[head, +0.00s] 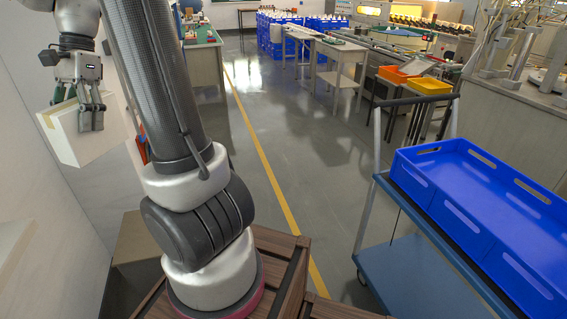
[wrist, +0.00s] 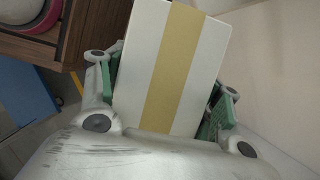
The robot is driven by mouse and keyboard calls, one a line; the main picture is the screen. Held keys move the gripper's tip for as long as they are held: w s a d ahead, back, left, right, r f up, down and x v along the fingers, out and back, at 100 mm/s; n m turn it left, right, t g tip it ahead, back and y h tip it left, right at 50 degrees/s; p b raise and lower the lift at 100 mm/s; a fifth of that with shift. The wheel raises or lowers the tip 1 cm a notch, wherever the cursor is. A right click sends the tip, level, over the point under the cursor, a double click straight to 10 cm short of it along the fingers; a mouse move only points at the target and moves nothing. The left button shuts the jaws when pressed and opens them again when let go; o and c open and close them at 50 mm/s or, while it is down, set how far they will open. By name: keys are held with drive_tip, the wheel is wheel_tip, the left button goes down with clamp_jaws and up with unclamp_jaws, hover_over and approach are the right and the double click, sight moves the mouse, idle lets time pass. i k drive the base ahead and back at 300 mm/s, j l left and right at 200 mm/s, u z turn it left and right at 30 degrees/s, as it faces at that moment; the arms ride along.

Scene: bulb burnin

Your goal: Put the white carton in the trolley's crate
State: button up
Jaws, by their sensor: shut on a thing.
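The white carton (head: 88,133) hangs in my gripper (head: 84,106) at the upper left of the head view, clear of the floor and beside the pale wall. In the wrist view the carton (wrist: 166,60), with a tan tape band down its face, lies between the green-padded fingers of my gripper (wrist: 163,103). The gripper is shut on it. The blue crate (head: 450,203) stands on the trolley (head: 403,262) at the right of the head view, far from the gripper. The visible part of the crate looks empty.
My arm crosses the left half of the head view. A pale wall (head: 30,150) is close on the left. Open grey floor with a yellow line lies between my base and the trolley. Orange and yellow bins (head: 428,86) stand behind the trolley.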

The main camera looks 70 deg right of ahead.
sight(462, 183)
drive_tip(key=z, duration=3.35)
drive_tip(key=i+j+z, duration=0.15)
drive_tip(key=j, duration=0.25)
drive_tip(key=j+z, duration=0.15)
drive_tip(key=j, duration=0.2)
